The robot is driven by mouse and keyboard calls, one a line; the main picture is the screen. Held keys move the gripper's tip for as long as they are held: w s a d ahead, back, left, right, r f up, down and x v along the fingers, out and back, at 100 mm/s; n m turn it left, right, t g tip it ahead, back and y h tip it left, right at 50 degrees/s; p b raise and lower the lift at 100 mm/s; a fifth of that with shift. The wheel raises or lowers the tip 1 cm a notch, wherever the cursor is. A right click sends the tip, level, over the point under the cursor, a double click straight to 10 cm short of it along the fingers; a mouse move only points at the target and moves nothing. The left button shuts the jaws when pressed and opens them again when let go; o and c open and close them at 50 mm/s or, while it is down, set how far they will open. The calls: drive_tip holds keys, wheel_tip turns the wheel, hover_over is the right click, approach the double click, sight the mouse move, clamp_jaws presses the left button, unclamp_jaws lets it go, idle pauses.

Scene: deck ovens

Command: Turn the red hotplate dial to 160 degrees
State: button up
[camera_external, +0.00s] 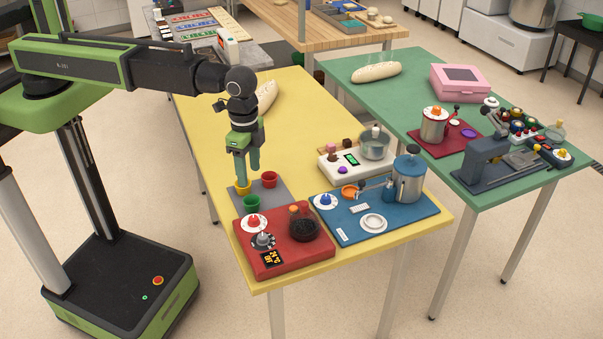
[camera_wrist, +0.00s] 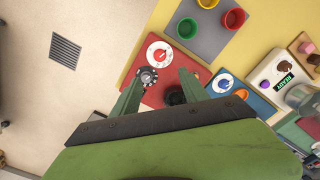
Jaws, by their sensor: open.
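The red hotplate (camera_external: 318,250) lies at the near end of the yellow table. It carries a white dial with a red knob (camera_external: 254,222), a grey knob on a dark ring (camera_external: 263,239), a black round plate (camera_external: 304,227) and a lit display (camera_external: 271,258) too small to read surely. In the wrist view, the red knob (camera_wrist: 160,54) lies just beyond the fingertips and the grey knob (camera_wrist: 148,76) appears between the fingers. My gripper (camera_external: 248,178) is open and empty, pointing down above the grey mat behind the hotplate. It also shows in the wrist view (camera_wrist: 160,76).
Yellow (camera_external: 243,189), green (camera_external: 252,203) and red (camera_external: 269,180) cups stand on the grey mat (camera_external: 285,200), close under my gripper. A blue board (camera_external: 415,217) with a blue knob and metal pot adjoins the hotplate's right. The yellow table's (camera_external: 210,135) left stretch is clear.

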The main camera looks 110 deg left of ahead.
sight(253, 218)
wheel_tip(253, 218, down, 16)
drive_tip(key=b, duration=1.5)
drive_tip(key=shift+r, duration=0.15)
clamp_jaws()
